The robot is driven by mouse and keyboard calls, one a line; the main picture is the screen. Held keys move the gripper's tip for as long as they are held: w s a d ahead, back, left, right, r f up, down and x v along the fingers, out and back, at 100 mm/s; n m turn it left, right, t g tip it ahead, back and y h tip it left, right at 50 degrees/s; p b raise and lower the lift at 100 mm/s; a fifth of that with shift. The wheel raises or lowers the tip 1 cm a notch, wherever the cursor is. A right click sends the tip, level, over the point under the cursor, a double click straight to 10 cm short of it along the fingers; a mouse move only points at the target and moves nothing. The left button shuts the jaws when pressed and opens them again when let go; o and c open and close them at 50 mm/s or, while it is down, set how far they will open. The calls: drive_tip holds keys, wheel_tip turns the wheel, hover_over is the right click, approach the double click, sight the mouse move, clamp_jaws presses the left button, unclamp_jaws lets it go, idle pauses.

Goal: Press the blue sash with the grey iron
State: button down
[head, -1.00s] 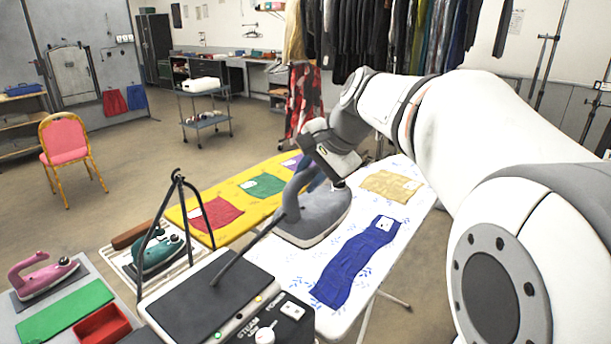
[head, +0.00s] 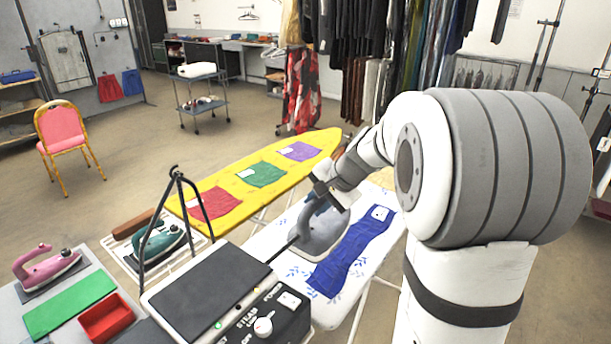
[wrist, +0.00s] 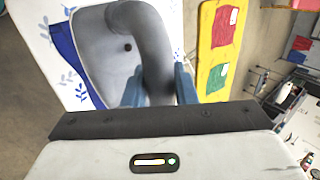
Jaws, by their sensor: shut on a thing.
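My gripper (head: 326,193) is shut on the handle of the grey iron (head: 322,234). Its blue fingers (wrist: 160,88) clasp the handle from both sides in the wrist view, where the iron (wrist: 103,62) also shows. The blue sash (head: 347,257) lies lengthwise on the white ironing board (head: 268,251) with blue leaf prints, a pale tag at its far end. The iron is at the sash's left edge in the head view. In the wrist view it hides part of the sash (wrist: 64,42). I cannot tell whether its sole touches the cloth.
A yellow board (head: 232,188) with red, green and purple cloths stands left of the white one. The steam station (head: 208,297) with its black rest and upright cord stand is in front. A teal iron (head: 160,246) and pink iron (head: 47,268) stand left.

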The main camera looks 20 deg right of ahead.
sight(325, 226)
drive_tip(key=shift+d+f, duration=0.25)
drive_tip(key=shift+f, duration=0.35)
drive_tip(key=shift+d+f, duration=0.25)
drive_tip(key=shift+f, duration=0.35)
drive_tip(key=shift+f+b, duration=2.15)
drive_tip(key=shift+f, duration=0.95)
drive_tip(key=shift+d, duration=0.1)
